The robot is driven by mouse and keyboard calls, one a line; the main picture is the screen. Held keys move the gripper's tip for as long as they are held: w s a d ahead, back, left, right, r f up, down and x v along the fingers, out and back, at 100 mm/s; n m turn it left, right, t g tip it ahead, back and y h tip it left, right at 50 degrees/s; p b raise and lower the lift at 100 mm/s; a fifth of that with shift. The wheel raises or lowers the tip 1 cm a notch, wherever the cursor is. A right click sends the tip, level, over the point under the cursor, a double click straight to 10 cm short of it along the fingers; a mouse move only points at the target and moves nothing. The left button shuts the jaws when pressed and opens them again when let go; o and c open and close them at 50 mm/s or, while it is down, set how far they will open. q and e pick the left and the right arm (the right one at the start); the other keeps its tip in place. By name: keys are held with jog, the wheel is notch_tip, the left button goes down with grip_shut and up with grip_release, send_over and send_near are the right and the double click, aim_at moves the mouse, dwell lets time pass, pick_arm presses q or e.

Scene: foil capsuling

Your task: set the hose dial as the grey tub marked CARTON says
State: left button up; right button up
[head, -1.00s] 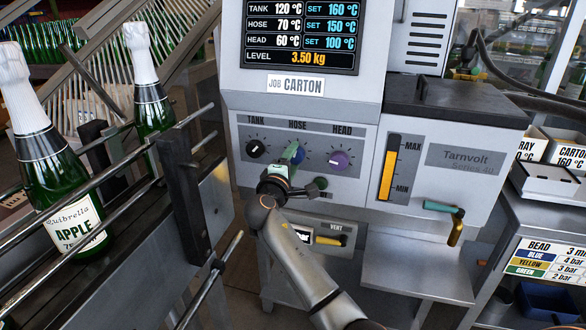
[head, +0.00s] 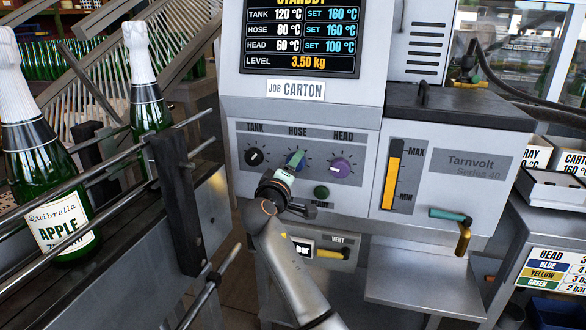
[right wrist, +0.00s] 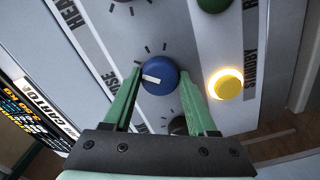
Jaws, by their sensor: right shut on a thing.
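The blue hose dial (head: 299,162) sits between the black tank dial and the purple head dial, partly hidden by my gripper. My right gripper (head: 293,162) is shut on it; in the right wrist view its green fingers lie on either side of the hose dial (right wrist: 159,76), whose white mark shows. The display (head: 301,35) reads hose 80 °C, set 160 °C. The grey tub marked CARTON (head: 572,160) is at the right edge, its label cut off; 16 and part of another digit show. My left gripper is out of view.
The tank dial (head: 255,157) and head dial (head: 340,168) flank the hose dial closely. A green button (head: 321,192) sits below. A lit yellow button (right wrist: 226,83) shows in the right wrist view. Bottles on a railed conveyor (head: 190,205) stand left.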

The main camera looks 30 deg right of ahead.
jog(key=o, duration=1.4)
jog(key=shift+c, duration=0.2)
